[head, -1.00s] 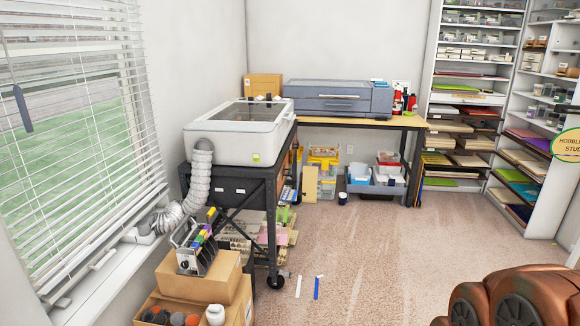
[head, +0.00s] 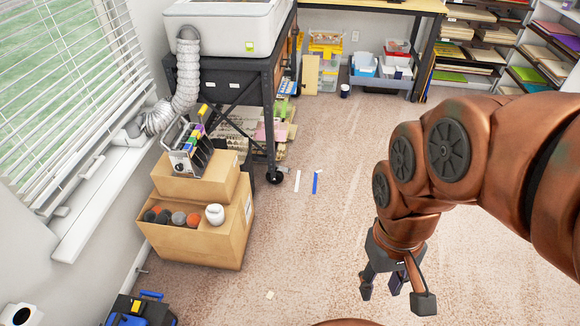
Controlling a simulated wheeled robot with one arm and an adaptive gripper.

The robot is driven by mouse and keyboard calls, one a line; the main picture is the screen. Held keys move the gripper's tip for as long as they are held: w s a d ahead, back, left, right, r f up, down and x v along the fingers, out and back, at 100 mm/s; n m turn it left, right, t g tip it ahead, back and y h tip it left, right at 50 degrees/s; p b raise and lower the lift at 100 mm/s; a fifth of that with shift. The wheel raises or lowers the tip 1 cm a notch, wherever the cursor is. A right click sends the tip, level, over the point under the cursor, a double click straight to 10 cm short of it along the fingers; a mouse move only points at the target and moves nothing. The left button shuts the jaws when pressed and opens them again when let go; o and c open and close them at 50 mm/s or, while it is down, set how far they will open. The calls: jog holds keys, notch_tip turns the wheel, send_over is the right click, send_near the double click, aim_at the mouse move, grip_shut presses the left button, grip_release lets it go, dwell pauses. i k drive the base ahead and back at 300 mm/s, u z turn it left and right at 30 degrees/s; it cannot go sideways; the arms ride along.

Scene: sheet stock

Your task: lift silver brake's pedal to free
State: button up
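The black wheeled stand (head: 232,90) carries a large white machine, and its front caster (head: 275,177) rests on the carpet in the head view. A small silver-grey tab (head: 283,169) sticks out at the caster's upper right; it looks like the brake pedal, but it is too small to tell whether it is up or down. My gripper (head: 394,291) hangs in front and to the right of the caster, well apart from it.
Stacked cardboard boxes (head: 212,236) with cans and a rack of markers stand left of the caster. A white strip (head: 297,181) and a blue strip (head: 316,183) lie on the carpet to its right. A blue and black case (head: 140,312) is at lower left.

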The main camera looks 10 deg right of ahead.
aim_at(288, 170)
jog(key=z, duration=0.05)
jog(key=i, duration=2.55)
jog(key=u, duration=0.15)
